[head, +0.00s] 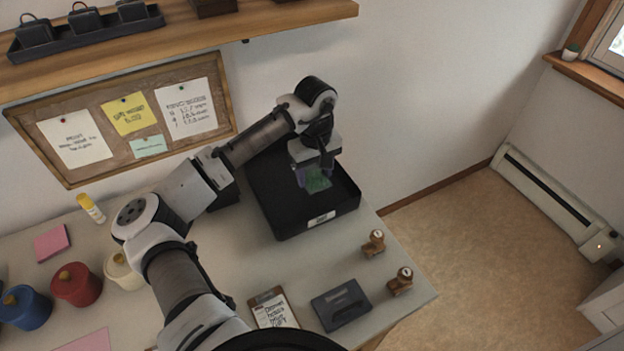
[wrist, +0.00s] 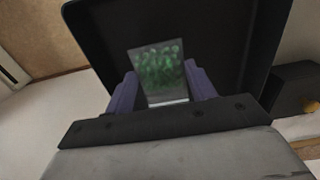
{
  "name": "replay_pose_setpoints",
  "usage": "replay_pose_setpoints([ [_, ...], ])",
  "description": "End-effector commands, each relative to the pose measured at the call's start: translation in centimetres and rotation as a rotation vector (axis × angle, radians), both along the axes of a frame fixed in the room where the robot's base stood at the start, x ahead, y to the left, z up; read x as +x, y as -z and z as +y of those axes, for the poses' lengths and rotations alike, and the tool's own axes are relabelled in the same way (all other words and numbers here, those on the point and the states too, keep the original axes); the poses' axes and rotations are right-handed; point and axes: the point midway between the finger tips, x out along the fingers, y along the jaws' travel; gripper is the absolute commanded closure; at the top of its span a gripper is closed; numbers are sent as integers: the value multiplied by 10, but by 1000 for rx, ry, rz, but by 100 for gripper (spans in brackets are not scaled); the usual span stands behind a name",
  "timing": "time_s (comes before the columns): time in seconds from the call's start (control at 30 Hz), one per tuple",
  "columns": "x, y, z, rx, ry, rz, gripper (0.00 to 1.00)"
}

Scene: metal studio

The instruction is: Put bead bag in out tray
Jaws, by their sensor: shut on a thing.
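The bead bag (head: 318,180) is a small clear packet with green beads. It also shows in the wrist view (wrist: 158,68), upright between the purple fingers. My gripper (head: 313,172) is shut on the bead bag. In the wrist view my gripper (wrist: 161,90) has one finger on each side of the bag. The out tray (head: 290,229) is a black open tray with a white label on its front, standing at the back right of the table. The bag is over the tray's inside; I cannot tell whether it touches the tray floor. The tray (wrist: 270,50) fills the background of the wrist view.
Two small wooden stamps (head: 373,243) and (head: 400,281) stand at the table's right edge. A dark stamp pad box (head: 341,305) and a clipboard (head: 272,309) lie in front. Several lidded jars (head: 76,284) stand at left. A shelf (head: 180,33) hangs above.

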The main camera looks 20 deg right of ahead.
Motion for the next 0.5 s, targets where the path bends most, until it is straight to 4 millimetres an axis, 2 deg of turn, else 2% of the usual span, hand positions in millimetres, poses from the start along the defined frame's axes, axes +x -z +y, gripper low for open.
replay_pose_setpoints([
  [0.3, 0, 37, 1, 1, 0, 0, 70],
  [0.5, 0, 40, 0, 0, 0, -1, 70],
])
